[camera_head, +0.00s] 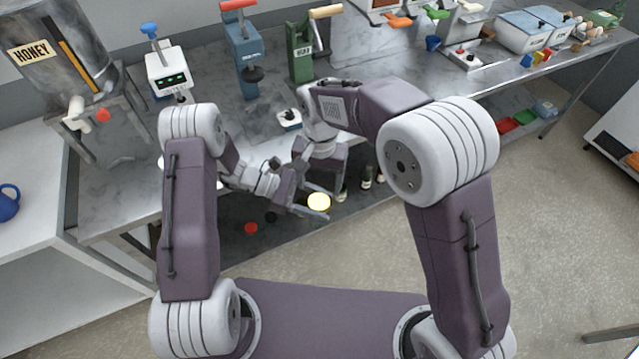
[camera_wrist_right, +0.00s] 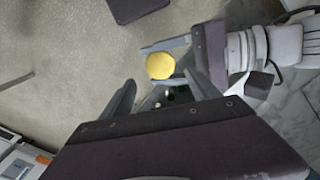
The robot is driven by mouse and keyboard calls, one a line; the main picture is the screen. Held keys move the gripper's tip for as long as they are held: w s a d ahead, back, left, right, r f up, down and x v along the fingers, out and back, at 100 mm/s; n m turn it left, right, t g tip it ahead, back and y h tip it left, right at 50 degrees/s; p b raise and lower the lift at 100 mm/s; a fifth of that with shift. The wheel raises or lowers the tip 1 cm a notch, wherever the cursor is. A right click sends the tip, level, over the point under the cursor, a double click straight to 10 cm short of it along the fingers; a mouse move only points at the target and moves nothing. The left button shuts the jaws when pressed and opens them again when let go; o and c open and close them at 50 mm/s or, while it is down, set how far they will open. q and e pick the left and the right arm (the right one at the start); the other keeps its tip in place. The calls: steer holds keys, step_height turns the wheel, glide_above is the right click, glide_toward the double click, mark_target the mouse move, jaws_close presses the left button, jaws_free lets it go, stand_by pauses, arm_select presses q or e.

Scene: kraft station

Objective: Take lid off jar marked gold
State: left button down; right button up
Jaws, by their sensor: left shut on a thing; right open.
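The lid also shows from above in the right wrist view (camera_wrist_right: 160,66). My right gripper (camera_wrist_right: 160,88) is open and empty. Its fingers are close beside the left gripper and the lid, apart from the lid. In the head view its fingertips are partly hidden behind the left gripper.
The metal table (camera_head: 125,190) carries a honey dispenser (camera_head: 55,65), a white device (camera_head: 167,72), a blue press (camera_head: 243,50) and a green press (camera_head: 300,48). Several small bottles (camera_head: 367,174) stand on the lower shelf. Open floor (camera_head: 560,220) lies at the right.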

mark_target(320, 202)
steer(key=shift+s+r+m, duration=0.1)
steer(key=shift+r+m, duration=0.35)
steer(key=shift+m, duration=0.15)
step_height(320, 202, down, 8)
steer(key=shift+f, duration=0.1)
steer(key=c, duration=1.4)
steer(key=n, duration=0.5)
steer(key=shift+n, duration=0.4)
steer(key=shift+c, duration=0.3)
steer(key=shift+d, duration=0.2)
steer(key=o, duration=1.5)
steer(key=shift+o, duration=0.2)
steer(key=shift+a, duration=0.1)
